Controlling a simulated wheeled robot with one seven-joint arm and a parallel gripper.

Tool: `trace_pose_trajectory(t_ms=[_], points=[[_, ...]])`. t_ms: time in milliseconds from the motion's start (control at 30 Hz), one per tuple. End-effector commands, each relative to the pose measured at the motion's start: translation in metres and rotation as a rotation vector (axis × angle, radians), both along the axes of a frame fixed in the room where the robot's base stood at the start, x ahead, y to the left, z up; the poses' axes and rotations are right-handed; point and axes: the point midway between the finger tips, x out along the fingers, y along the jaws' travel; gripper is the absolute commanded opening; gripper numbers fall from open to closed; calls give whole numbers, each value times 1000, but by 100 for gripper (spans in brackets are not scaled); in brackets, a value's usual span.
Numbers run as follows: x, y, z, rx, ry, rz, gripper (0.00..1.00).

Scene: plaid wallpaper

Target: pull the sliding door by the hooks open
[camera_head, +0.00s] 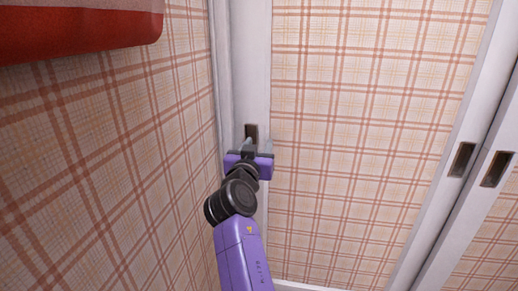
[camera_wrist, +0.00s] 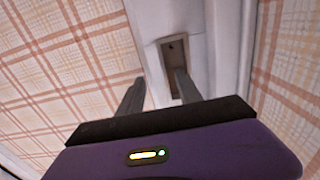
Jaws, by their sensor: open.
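The sliding door (camera_head: 370,120) has a plaid panel in a white frame. A dark, narrow recessed handle (camera_head: 251,130) sits in its left white stile; it also shows in the wrist view (camera_wrist: 174,50). My gripper (camera_head: 252,146) is open and empty in front of this stile. In the wrist view its fingers (camera_wrist: 160,82) are spread apart. The right fingertip overlaps the lower part of the recess, while the left finger is beside it. I cannot tell whether the right tip is inside or touching. No hooks are in view.
A plaid wall (camera_head: 110,150) runs close along the left, meeting the door frame in a corner. A red object (camera_head: 80,30) juts out at the upper left. Two more recessed handles (camera_head: 461,160) (camera_head: 495,169) sit on white stiles at the right.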

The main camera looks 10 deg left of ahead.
Motion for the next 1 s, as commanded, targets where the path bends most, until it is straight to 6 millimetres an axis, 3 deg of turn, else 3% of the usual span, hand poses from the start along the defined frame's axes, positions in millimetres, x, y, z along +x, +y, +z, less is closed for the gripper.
trace_pose_trajectory(t_ms=[400, 633, 1000], points=[[9, -1, 0, 0, -1, 0, 42], [9, -1, 0, 0, -1, 0, 0], [9, -1, 0, 0, 0, 0, 0]])
